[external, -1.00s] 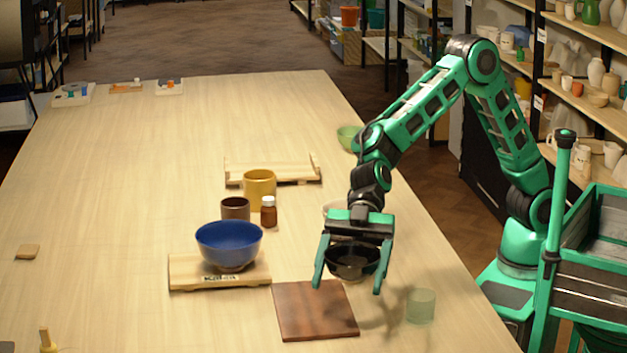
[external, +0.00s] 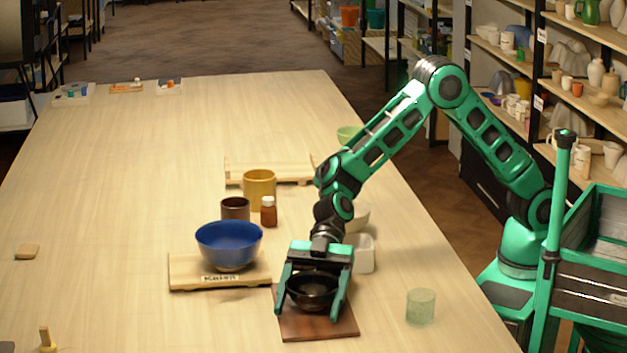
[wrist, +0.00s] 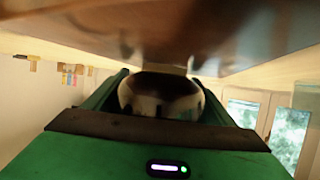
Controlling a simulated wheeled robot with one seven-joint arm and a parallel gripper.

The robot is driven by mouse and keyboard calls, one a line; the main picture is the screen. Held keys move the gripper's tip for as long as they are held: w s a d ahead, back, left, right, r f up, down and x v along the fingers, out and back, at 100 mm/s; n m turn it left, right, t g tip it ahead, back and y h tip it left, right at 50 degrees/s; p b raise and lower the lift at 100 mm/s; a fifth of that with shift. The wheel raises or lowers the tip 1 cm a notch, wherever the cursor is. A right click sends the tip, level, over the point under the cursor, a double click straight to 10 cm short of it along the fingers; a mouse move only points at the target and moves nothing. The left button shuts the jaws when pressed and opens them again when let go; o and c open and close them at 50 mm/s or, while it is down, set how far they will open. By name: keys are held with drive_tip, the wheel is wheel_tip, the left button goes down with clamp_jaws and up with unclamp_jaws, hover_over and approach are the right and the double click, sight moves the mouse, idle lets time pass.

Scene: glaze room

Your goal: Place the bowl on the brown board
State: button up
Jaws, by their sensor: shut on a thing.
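A small black bowl (external: 312,293) is held between the fingers of my gripper (external: 308,312) in the external view. The brown board (external: 318,329) lies flat on the table, and the bowl is upright over it. I cannot tell whether the bowl touches the board. In the wrist view the bowl (wrist: 160,95) sits between the green fingers, with the dark board (wrist: 180,30) close across the top of the picture. The bowl's underside is hidden in the external view.
A blue bowl (external: 229,245) stands on a labelled wooden stand (external: 190,273) just left of the board. A green glass (external: 421,306) stands right, and a white container (external: 363,254) stands behind right. A brown cup (external: 235,208), bottle (external: 269,212) and yellow pot (external: 259,188) stand behind.

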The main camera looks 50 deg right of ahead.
drive_tip(key=shift+f, duration=0.1)
drive_tip(key=o, duration=1.2)
drive_tip(key=shift+c, duration=0.2)
drive_tip(key=shift+d, duration=0.1)
drive_tip(key=v, duration=0.2)
drive_tip(key=shift+w+d+r, duration=0.2)
wheel_tip(320, 180, up, 7)
drive_tip(key=shift+d+r, duration=0.1)
drive_tip(key=shift+d, duration=0.05)
